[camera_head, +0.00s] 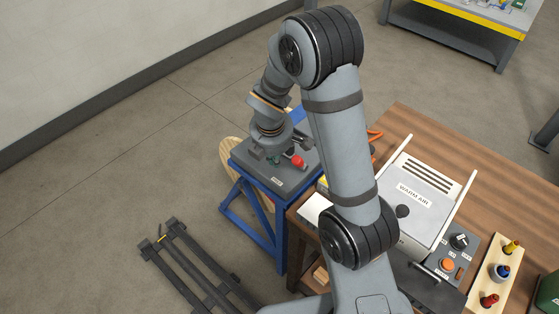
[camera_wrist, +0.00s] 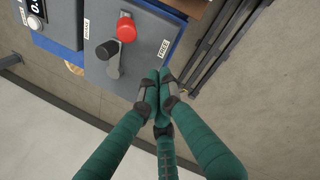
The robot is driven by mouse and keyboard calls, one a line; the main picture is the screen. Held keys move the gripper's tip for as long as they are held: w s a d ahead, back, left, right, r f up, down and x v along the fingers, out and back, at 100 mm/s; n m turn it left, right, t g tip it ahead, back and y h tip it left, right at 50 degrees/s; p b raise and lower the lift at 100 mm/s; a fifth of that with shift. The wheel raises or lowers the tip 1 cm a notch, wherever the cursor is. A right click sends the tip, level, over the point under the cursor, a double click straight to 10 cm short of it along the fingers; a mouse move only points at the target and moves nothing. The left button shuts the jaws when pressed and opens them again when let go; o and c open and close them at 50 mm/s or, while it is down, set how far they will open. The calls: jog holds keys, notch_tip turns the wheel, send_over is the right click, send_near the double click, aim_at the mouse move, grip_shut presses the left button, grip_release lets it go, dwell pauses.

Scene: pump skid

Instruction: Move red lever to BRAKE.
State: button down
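The red lever's red knob (camera_wrist: 126,28) stands on a grey panel box (camera_wrist: 95,68) in the wrist view. A grey bar (camera_wrist: 114,66) and a black knob (camera_wrist: 107,50) are just below it. A FREE label (camera_wrist: 163,48) is on the right side of the panel and another label (camera_wrist: 86,28), apparently BRAKE, is on the left. My gripper (camera_wrist: 157,88) has its teal fingers drawn together, empty, below and right of the lever, apart from the red knob. In the head view the red knob (camera_head: 298,161) shows just right of my gripper (camera_head: 272,159); the bar is hidden there.
The grey box sits on a blue stand (camera_head: 236,190). A wooden table (camera_head: 408,124) with a WARM AIR unit (camera_head: 425,190) stands to the right. A dark rail frame (camera_head: 190,262) lies on the floor at lower left.

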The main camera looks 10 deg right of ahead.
aim_at(300, 164)
jog(key=b+x, duration=0.3)
jog(key=x, duration=0.6)
jog(key=shift+f+b, duration=0.15)
jog(key=shift+b, duration=0.2)
jog(key=d+r+p, duration=0.2)
jog(key=shift+w+d+r+p, duration=0.2)
jog(key=shift+d+p, duration=0.1)
jog(key=shift+d, duration=0.1)
jog(key=shift+s+d, duration=0.1)
jog(key=shift+d, duration=0.15)
